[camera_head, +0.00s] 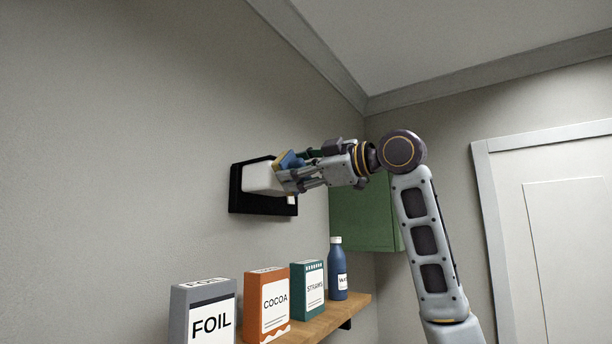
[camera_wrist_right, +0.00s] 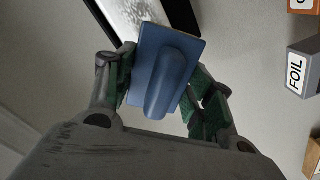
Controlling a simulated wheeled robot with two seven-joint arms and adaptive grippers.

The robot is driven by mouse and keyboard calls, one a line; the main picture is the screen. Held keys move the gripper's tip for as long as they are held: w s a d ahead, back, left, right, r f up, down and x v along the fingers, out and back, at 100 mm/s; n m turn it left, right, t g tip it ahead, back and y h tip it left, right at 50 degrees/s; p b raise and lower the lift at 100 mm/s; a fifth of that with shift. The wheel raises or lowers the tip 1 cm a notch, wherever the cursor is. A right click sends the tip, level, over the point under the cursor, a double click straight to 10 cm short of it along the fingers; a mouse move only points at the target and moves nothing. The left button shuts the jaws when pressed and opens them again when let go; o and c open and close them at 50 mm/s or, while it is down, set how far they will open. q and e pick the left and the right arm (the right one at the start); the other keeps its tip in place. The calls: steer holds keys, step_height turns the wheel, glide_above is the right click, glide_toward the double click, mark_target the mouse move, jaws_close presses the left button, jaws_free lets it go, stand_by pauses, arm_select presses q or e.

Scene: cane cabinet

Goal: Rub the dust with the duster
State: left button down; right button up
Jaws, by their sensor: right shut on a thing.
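The duster (camera_head: 291,160) has a blue back with a ridge-like handle and a yellow layer; it also shows in the right wrist view (camera_wrist_right: 168,75). My right gripper (camera_head: 290,176) is shut on it, with green finger pads on either side of the handle in the wrist view. A black-framed panel (camera_head: 236,203) hangs on the left wall. Its grey-white, speckled surface, seemingly the dust (camera_wrist_right: 140,12), shows beyond the duster in the wrist view. Whether the duster touches the panel is unclear. My left gripper is out of view.
A wooden shelf (camera_head: 318,325) below holds a foil box (camera_head: 203,312), a cocoa box (camera_head: 268,305), a straws box (camera_head: 308,289) and a blue bottle (camera_head: 337,270). A green cabinet (camera_head: 362,215) is on the far wall behind my arm. A white door (camera_head: 565,240) stands at right.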

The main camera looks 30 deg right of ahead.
steer(key=shift+v, duration=2.25)
steer(key=v, duration=0.3)
steer(key=shift+b, duration=0.35)
steer(key=shift+w, duration=0.2)
steer(key=shift+p+x, duration=1)
steer(key=shift+x, duration=2.7)
steer(key=shift+x, duration=0.9)
